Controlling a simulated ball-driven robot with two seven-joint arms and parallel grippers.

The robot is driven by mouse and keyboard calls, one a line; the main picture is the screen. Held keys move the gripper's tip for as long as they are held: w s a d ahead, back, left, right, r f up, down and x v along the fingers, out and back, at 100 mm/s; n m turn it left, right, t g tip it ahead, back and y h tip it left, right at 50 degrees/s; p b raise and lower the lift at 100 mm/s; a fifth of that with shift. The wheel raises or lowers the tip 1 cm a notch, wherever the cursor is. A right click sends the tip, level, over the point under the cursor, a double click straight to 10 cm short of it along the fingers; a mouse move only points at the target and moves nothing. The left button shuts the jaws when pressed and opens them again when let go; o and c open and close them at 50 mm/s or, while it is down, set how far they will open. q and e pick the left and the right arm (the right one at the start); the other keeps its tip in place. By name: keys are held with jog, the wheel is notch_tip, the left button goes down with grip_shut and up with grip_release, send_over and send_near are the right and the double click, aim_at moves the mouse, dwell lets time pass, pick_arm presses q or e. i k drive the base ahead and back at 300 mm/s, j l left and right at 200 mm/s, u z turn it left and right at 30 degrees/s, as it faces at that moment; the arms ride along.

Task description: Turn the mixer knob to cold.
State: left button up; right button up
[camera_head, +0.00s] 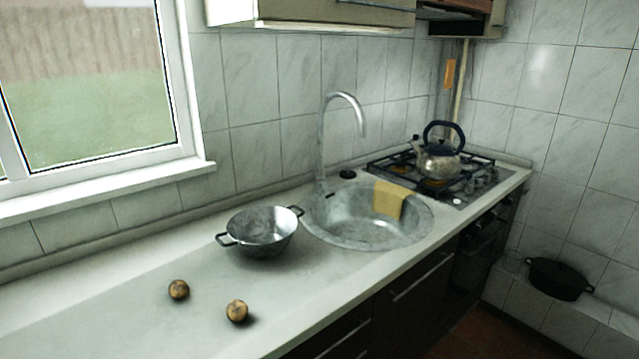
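A tall silver mixer tap (341,130) with a curved spout rises from the back left rim of the round sink (345,222). Its knob is too small to make out clearly, so I cannot tell how it is turned. The spout arches to the right over the basin. Neither of my grippers is in the head view.
A grey metal colander (262,236) stands left of the sink. Two potatoes (178,289) (237,311) lie on the worktop (90,325). A yellow cloth (391,200) hangs over the sink's rim. A kettle (438,160) stands on the hob (470,186). The front left worktop is clear.

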aim_at(321, 186)
jog(key=i+l, duration=0.25)
jog(key=i+l+u, duration=0.1)
jog(key=l, duration=0.35)
jog(key=i+l, duration=0.3)
jog(key=i+l+u, duration=0.1)
jog(key=i+l, duration=0.15)
jog(key=l, duration=0.15)
jog(key=i+l+u, duration=0.1)
jog(key=l, duration=0.3)
jog(key=i, duration=0.1)
